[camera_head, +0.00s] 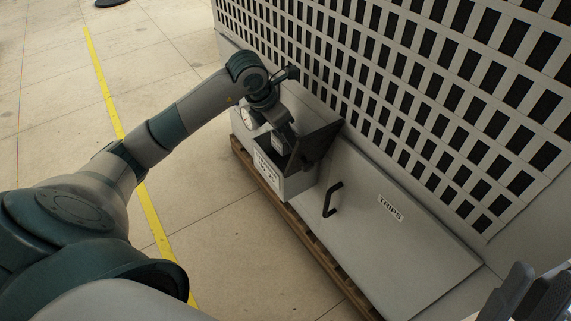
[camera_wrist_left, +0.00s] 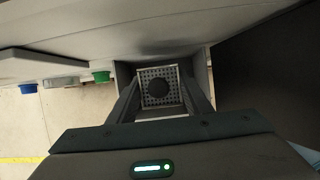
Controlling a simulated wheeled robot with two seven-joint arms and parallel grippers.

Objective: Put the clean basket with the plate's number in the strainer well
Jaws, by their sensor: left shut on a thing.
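My left gripper (camera_head: 284,142) points down into the open-topped grey box (camera_head: 299,184) by the louvred wall. In the left wrist view my left gripper (camera_wrist_left: 160,92) is shut on a square perforated basket (camera_wrist_left: 172,73) with a dark round knob in its middle. The basket is within the square opening of the well (camera_wrist_left: 123,73); how deep it sits, I cannot tell. A white plate (camera_head: 266,171) is on the box's front, its print too small to read. No number shows on the basket. My right gripper (camera_head: 522,296) is partly in view at the lower right corner.
A dark lid (camera_head: 319,141) stands open beside the box. A grey cover with a black handle (camera_head: 331,199) and a "TRIPS" label (camera_head: 390,208) lies to the right. Green (camera_wrist_left: 101,77) and blue (camera_wrist_left: 28,88) buttons are left of the well. Open floor lies left.

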